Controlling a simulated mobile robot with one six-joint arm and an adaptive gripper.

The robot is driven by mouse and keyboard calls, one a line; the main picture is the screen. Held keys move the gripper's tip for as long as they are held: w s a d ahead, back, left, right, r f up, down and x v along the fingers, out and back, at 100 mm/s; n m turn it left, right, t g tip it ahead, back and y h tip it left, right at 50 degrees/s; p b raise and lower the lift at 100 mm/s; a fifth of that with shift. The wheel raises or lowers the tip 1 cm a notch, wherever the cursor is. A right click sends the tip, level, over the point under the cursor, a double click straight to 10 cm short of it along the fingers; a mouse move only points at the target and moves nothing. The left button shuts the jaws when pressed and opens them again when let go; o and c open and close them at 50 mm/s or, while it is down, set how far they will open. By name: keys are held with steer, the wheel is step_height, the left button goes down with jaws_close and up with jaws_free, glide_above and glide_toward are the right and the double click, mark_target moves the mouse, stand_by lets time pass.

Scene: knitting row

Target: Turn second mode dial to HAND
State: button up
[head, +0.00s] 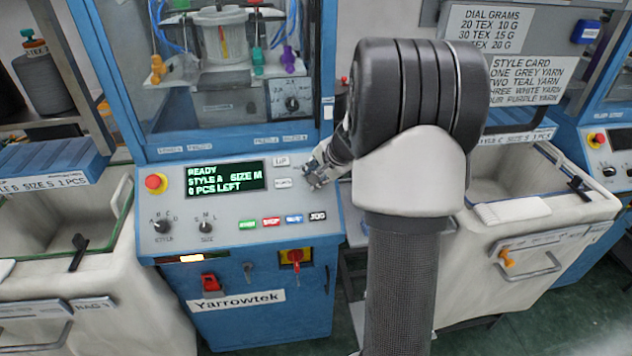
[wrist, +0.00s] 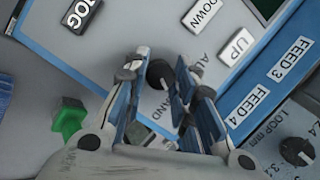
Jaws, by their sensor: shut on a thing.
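The mode dial (wrist: 158,74) is a dark round knob on the light grey panel in the wrist view. Partly covered lettering beside it reads "AU..." and "HAND". My gripper (wrist: 161,64) has its fingers on both sides of the knob and is shut on it. In the head view my gripper (head: 316,172) is at the right end of the blue machine's control panel (head: 225,217), and the dial is hidden there.
Close by are the UP button (wrist: 237,47), DOWN button (wrist: 202,14), JOG button (wrist: 80,14) and a green knob (wrist: 68,118). The display (head: 226,178) reads READY. The style dial (head: 162,227), size dial (head: 206,227) and red emergency stop (head: 155,183) sit left.

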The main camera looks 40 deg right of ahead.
steer(key=shift+m+b, duration=0.4)
steer(key=shift+m, duration=0.1)
steer(key=o, duration=1.1)
steer(key=shift+c, duration=0.2)
steer(key=v, duration=0.7)
steer(key=shift+s, duration=0.25)
steer(key=shift+r, duration=0.15)
